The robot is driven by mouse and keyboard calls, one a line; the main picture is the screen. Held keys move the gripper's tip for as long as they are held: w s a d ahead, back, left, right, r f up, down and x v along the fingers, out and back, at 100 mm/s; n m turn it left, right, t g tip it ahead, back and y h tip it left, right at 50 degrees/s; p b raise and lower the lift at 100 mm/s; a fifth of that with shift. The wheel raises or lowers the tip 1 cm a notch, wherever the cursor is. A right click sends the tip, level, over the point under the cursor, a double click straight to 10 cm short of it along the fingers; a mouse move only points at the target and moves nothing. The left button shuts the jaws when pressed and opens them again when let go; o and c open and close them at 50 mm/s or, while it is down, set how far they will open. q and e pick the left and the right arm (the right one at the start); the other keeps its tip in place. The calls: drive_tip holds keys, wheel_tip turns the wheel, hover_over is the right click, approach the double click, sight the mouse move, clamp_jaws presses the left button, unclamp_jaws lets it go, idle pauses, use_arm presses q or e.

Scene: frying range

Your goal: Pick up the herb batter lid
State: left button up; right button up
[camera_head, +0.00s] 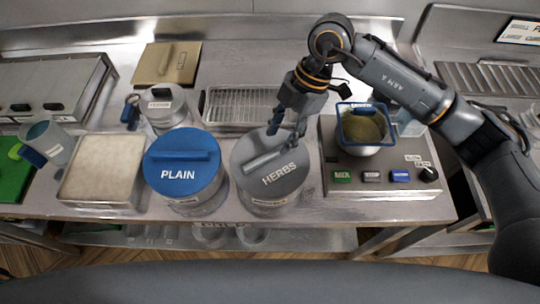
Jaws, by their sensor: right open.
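The herb batter lid (268,178) is a round grey lid marked "HERBS" with a bar handle across it. It sits on a clear container at the middle of the counter. My right gripper (286,132) reaches in from the right, fingers pointing down and open, just above or at the far end of the lid's handle. I cannot tell whether the fingers touch the handle. My left gripper is not in view.
A blue lid marked "PLAIN" (183,165) on a container stands just left. A fryer unit with a blue-rimmed basket (364,127) and buttons stands to the right. A wire rack tray (226,108) lies behind. A pale tray (103,170) sits further left.

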sight(271, 153)
drive_tip(key=shift+s+a+f+p, duration=0.15)
drive_tip(key=shift+a+f+p, duration=0.05)
drive_tip(key=shift+f+p, duration=0.1)
drive_tip(key=p+x, duration=0.2)
drive_tip(key=x, duration=0.1)
drive_tip(key=shift+s+a+f, duration=0.1)
drive_tip(key=shift+a+f, duration=0.25)
drive_tip(key=shift+f, duration=0.3)
drive_tip(key=shift+f, duration=0.15)
clamp_jaws()
